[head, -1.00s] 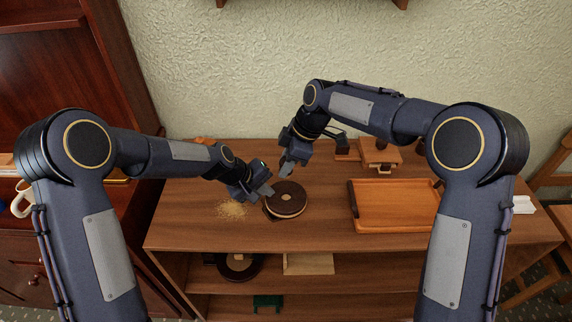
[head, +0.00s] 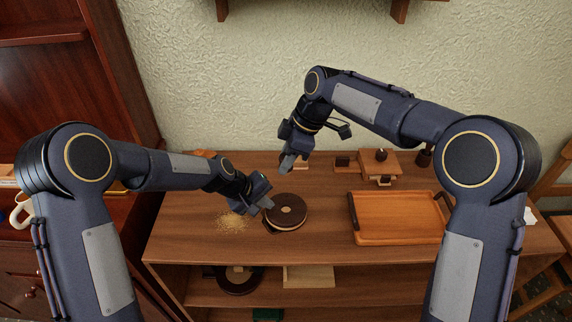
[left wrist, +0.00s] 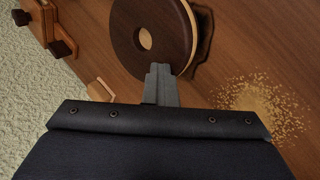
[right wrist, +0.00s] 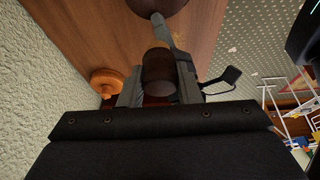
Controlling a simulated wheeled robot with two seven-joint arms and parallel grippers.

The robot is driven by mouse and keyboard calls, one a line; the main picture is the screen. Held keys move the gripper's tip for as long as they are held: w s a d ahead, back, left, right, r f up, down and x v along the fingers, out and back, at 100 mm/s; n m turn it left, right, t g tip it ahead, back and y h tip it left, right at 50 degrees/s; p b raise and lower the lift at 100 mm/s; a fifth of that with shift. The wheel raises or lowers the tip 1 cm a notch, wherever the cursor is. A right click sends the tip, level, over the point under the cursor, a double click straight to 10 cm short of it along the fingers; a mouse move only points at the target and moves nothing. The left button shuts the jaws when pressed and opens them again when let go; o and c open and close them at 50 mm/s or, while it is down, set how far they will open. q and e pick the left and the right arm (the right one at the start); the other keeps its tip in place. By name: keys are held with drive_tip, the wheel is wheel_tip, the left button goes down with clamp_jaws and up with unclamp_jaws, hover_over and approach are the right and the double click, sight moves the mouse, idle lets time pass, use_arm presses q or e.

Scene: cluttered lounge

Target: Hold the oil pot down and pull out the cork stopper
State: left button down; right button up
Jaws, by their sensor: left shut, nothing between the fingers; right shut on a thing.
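The oil pot (head: 290,222) is a low, round, dark brown pot with a tan band, standing on the shelf top. A light round spot shows in the middle of its top, also in the left wrist view (left wrist: 180,40). My right gripper (head: 287,163) is above and behind the pot. In the right wrist view it is shut on a dark brown cylinder, apparently the cork stopper (right wrist: 158,68), clear of the pot. The head view hides the stopper.
Pale crumbs (head: 233,221) lie left of the pot. A wooden tray (head: 400,216) with dark handles is to the right. A wall closes the back.

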use_arm(q)
drive_tip(key=shift+s+f, duration=0.1)
drive_tip(key=shift+f, duration=0.15)
use_arm(e)
drive_tip(key=shift+r, duration=0.4)
